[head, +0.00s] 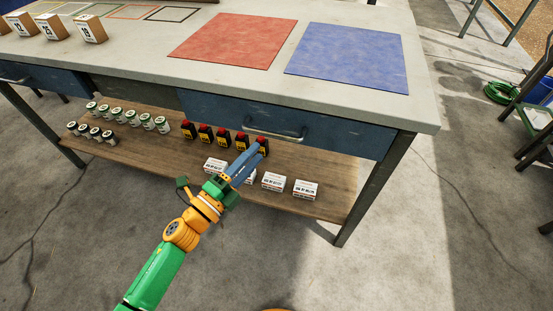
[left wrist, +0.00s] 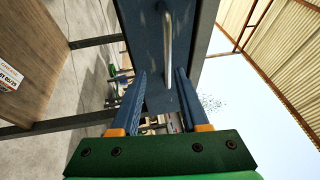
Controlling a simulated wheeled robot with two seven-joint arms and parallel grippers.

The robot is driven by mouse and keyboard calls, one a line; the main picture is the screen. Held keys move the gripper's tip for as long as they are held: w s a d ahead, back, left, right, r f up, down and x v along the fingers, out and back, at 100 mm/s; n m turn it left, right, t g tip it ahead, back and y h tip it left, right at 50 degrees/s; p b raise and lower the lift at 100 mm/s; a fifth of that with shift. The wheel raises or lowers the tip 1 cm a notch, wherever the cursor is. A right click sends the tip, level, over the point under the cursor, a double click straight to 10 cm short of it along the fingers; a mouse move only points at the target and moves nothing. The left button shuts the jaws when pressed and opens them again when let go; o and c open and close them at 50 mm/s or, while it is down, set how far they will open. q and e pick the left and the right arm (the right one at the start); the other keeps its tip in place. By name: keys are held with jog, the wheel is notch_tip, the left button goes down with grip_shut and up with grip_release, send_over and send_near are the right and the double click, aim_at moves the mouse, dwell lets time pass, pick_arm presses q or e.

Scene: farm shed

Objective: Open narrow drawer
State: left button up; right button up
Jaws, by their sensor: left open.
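A blue drawer front (head: 330,138) with a pale metal bar handle (head: 273,135) sits under the right part of the workbench and looks shut. My left gripper (head: 259,150) is just in front of and below this handle. In the left wrist view my left gripper (left wrist: 161,82) is open, with nothing between its fingers. There the handle (left wrist: 168,48) lies ahead, lined up with the gap and apart from the fingers. A second blue drawer (head: 45,80) with a handle is at the left. My right gripper is not in view.
The workbench top (head: 140,55) carries a red mat (head: 233,40), a blue mat (head: 347,56) and several boxes. The wooden lower shelf (head: 170,150) holds jars, dark bottles and small white boxes, some close below my left gripper. The floor at the right front is clear.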

aim_at(273, 133)
pick_arm(q)
jog(key=shift+m+h, duration=0.4)
jog(key=shift+m, duration=0.1)
jog(key=x, duration=0.7)
jog(key=shift+d+r, duration=0.2)
jog(key=shift+r, duration=0.25)
grip_shut()
